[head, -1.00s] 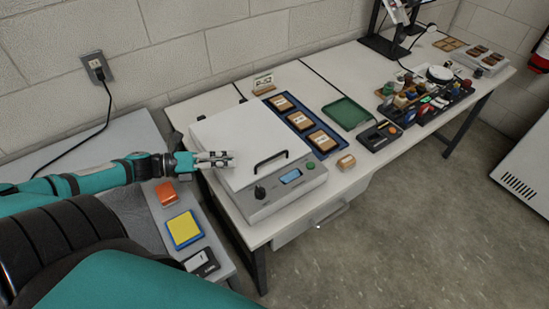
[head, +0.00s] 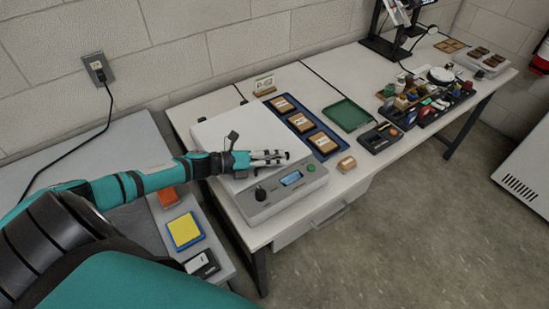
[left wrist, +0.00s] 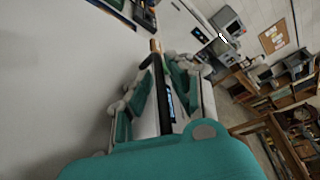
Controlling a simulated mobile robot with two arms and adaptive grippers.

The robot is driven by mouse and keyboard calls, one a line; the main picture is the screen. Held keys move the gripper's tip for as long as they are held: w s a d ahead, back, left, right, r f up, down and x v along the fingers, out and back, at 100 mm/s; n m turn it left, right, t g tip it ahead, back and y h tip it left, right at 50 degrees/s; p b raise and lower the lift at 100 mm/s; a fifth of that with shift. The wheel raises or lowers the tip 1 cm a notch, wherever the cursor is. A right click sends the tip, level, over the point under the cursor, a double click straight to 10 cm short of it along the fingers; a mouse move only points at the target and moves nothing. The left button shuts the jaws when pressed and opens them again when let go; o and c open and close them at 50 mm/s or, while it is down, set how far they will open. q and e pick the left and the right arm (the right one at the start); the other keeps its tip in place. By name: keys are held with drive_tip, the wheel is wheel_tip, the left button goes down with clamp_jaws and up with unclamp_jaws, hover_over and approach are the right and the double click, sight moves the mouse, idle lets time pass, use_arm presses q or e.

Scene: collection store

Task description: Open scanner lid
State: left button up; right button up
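The scanner (head: 268,200) is a grey box at the near left end of the white table, with a dark knob, a blue display and a green button on its front. Its pale lid (head: 222,128) lies flat and closed on top. My left gripper (head: 284,155) is over the lid's front part and hides the black handle in the head view. In the left wrist view the dark handle (left wrist: 158,88) shows between the two spread fingers of the left gripper (left wrist: 158,82); I cannot tell whether they touch it. My right gripper is not in view.
A blue tray with labelled wooden blocks (head: 300,122) lies behind the scanner, and a green tray (head: 346,114) to its right. A small wooden block (head: 347,163) sits near the front edge. A side table holds a yellow-and-blue pad (head: 185,231) and an orange item (head: 168,196).

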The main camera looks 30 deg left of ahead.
use_arm(q)
clamp_jaws()
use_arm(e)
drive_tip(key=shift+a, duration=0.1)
use_arm(q)
drive_tip(key=shift+r, duration=0.1)
